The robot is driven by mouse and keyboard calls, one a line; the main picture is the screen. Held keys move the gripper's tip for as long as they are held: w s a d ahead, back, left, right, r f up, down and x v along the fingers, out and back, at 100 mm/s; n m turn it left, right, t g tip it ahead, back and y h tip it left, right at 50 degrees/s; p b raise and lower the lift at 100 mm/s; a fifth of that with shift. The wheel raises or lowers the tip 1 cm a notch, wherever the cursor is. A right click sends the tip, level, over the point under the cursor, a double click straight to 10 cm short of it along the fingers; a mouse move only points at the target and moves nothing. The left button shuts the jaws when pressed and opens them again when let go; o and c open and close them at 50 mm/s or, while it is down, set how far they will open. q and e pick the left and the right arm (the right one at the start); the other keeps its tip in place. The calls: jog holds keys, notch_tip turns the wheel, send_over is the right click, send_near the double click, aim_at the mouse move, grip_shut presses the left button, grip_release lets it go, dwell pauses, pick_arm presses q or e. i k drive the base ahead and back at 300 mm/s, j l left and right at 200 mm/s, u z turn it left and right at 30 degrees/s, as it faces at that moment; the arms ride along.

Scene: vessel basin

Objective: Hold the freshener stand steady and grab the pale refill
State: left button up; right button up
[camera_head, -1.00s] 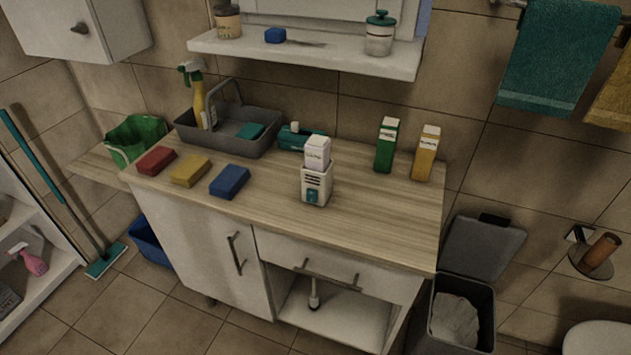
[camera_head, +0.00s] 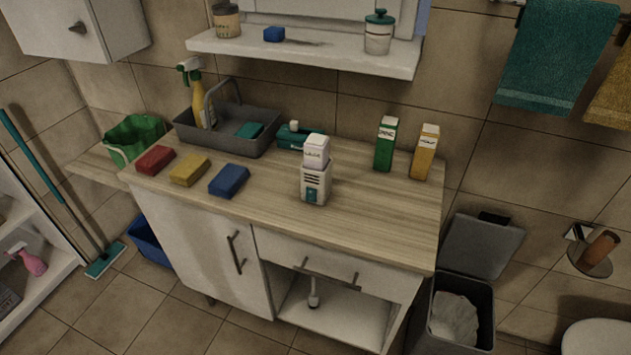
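The freshener stand (camera_head: 315,185) is a small white holder with dark slots and a teal patch on its front. It stands upright on the wooden counter, right of the blue sponge. The pale refill (camera_head: 316,151), a whitish block with small print, sits upright in the top of the stand, its lower part hidden inside. Neither of my grippers shows in the head view.
A green box (camera_head: 385,145) and an orange box (camera_head: 424,152) stand at the counter's back right. Red (camera_head: 156,160), yellow (camera_head: 190,170) and blue (camera_head: 229,180) sponges lie to the left, before a grey caddy (camera_head: 233,143). The counter's (camera_head: 385,220) right front is clear. A shelf (camera_head: 310,52) overhangs behind.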

aim_at(317, 147)
jog(key=i+j+z, duration=0.25)
jog(key=j+z, duration=0.2)
jog(key=j, duration=0.25)
jog(key=i+j+z, duration=0.25)
jog(key=j, duration=0.15)
jog(key=k+l, duration=0.05)
jog(key=k, duration=0.05)
